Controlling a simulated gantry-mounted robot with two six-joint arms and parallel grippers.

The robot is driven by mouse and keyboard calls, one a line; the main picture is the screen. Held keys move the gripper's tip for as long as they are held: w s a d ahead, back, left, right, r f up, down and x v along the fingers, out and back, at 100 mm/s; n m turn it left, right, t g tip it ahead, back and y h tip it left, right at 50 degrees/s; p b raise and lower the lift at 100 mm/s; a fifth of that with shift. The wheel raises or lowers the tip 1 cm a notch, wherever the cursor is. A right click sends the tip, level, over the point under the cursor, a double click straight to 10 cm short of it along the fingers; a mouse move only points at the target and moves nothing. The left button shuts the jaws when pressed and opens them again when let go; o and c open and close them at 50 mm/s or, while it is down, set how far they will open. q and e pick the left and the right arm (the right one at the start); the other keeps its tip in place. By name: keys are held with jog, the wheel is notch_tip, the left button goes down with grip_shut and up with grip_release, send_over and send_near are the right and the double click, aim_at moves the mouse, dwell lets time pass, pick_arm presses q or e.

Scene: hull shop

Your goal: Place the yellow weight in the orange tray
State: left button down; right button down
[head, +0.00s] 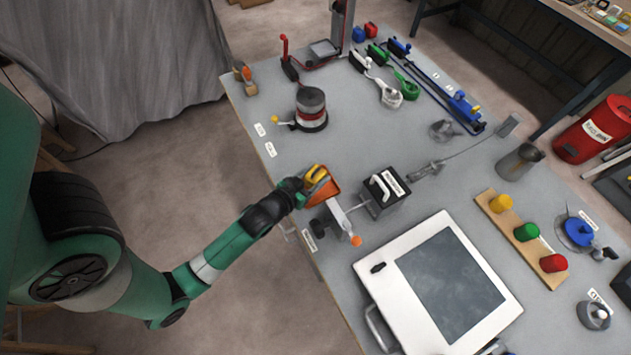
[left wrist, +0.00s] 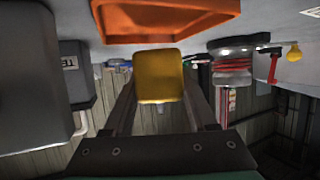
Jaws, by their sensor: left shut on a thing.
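The yellow weight (head: 316,173) is a small block between the fingers of my left gripper (head: 304,186), which is shut on it. In the left wrist view the weight (left wrist: 158,77) sits between the two fingertips. The orange tray (head: 325,194) lies at the left edge of the table, right by the weight. In the left wrist view the tray (left wrist: 165,18) shows just beyond the weight. I cannot tell whether the weight touches the tray. My right gripper is not in view.
A grey clamp-like tool with an orange knob (head: 356,241) and a dark box with a white handle (head: 384,190) stand close to the tray. A red-banded round device (head: 311,108) stands behind it. A white-framed panel (head: 438,285) lies nearer the front.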

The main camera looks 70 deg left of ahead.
aim_at(316, 181)
pick_arm(q)
jog(key=shift+f+b, duration=0.5)
jog(key=shift+f, duration=0.95)
jog(key=shift+f, duration=0.15)
jog(key=shift+c, duration=1)
grip_release()
jog(key=shift+f, duration=0.1)
jog(key=shift+r, duration=0.3)
jog(key=v, duration=1.1)
jog(key=shift+s+d+f, duration=0.1)
jog(key=shift+s+d, duration=0.1)
jog(key=shift+s+r, duration=0.2)
jog(key=shift+s, duration=0.05)
